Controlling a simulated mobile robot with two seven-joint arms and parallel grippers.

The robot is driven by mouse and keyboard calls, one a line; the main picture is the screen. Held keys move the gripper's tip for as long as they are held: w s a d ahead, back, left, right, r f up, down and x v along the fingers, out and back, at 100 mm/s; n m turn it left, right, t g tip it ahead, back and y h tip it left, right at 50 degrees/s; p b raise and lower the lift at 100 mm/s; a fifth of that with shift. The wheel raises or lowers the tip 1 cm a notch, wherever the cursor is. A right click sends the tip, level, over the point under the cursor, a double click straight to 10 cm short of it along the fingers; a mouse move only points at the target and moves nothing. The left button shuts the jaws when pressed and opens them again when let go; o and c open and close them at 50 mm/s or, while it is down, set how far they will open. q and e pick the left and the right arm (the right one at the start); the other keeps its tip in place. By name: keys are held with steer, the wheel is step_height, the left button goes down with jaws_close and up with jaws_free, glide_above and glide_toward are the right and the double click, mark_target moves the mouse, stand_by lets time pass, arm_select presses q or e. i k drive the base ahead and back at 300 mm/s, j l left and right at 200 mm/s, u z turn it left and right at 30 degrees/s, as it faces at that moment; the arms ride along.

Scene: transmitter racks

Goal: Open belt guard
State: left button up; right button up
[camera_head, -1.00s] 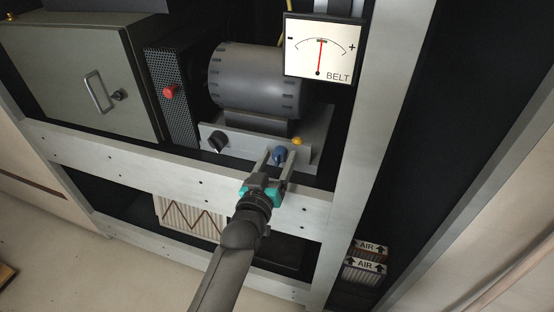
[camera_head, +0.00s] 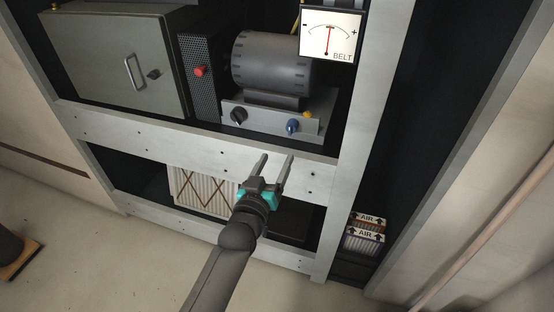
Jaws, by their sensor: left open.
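A black perforated guard panel (camera_head: 201,88) stands upright between the grey cabinet and the motor, and looks closed. A red knob (camera_head: 199,71) sits on its front. The grey motor (camera_head: 270,62) stands to its right on a light grey base (camera_head: 266,116). The base has a black knob (camera_head: 239,116), a blue knob (camera_head: 292,126) and a small yellow button (camera_head: 307,114). My left gripper (camera_head: 274,160) is open and empty, in front of the rack's crossbar and below the blue knob, apart from it. My right gripper is out of view.
The grey cabinet (camera_head: 115,62) with a handle is at the left. The BELT gauge (camera_head: 331,36) hangs upper right, its needle near the middle. The rack's crossbar (camera_head: 150,132) and right post (camera_head: 362,130) frame the bay. Filters (camera_head: 365,234) marked AIR stand lower right.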

mark_target(196, 50)
steer(key=k+j, duration=0.25)
steer(key=k, duration=0.25)
steer(key=k+j, duration=0.25)
steer(key=k, duration=0.3)
